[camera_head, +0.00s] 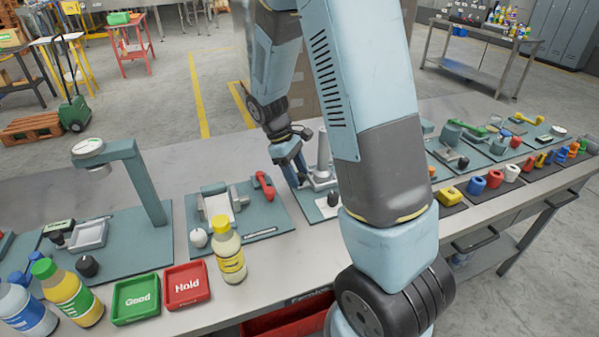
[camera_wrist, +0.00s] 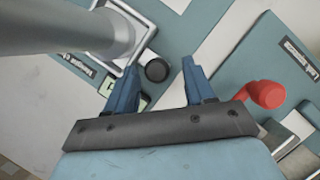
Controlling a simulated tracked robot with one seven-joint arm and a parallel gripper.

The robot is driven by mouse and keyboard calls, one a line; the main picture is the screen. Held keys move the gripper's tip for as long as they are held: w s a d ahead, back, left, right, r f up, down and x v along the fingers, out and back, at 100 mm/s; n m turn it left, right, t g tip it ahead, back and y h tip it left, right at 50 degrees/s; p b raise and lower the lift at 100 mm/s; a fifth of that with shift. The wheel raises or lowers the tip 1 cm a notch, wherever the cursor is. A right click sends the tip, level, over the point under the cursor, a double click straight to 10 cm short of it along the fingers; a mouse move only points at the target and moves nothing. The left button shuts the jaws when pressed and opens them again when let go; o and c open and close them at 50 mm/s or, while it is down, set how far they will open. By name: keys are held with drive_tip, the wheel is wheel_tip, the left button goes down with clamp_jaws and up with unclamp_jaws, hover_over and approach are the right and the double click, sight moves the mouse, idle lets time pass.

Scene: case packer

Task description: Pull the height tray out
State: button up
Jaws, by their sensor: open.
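My gripper (camera_head: 296,178) is open and points down beside a grey column (camera_head: 323,155) on a teal board, behind my forearm. In the wrist view my gripper (camera_wrist: 159,78) has its two blue fingers spread. A black knob (camera_wrist: 157,70) shows between and beyond the fingertips; I see no contact. A pale-rimmed square tray (camera_wrist: 142,40) sits at the foot of the column, partly hidden by it. Another grey tray (camera_head: 89,235) with a black knob (camera_head: 87,266) sits under a dial stand (camera_head: 140,180) at left. No readable label shows which is the height tray.
A red-handled clamp (camera_head: 265,186) stands on the board left of my gripper; its red part (camera_wrist: 265,94) is right of the fingers. A yellow-capped bottle (camera_head: 229,252), a red Hold tray (camera_head: 187,286) and a green Good tray (camera_head: 136,299) line the front edge.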

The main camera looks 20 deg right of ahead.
drive_tip(key=v, duration=1.3)
drive_tip(key=shift+r, duration=0.25)
drive_tip(key=shift+w+a, duration=0.1)
drive_tip(key=s+d+r+m+t+y, duration=0.1)
drive_tip(key=s+r+m+t, duration=0.3)
drive_tip(key=s+r, duration=0.3)
drive_tip(key=s+d+r+m+t+y, duration=0.2)
drive_tip(key=s+r+m+t, duration=0.2)
drive_tip(key=s, duration=1.2)
wheel_tip(320, 180, up, 3)
drive_tip(key=shift+s+f+m+t, duration=0.1)
drive_tip(key=shift+s+m+t, duration=0.05)
drive_tip(key=shift+m+t, duration=0.3)
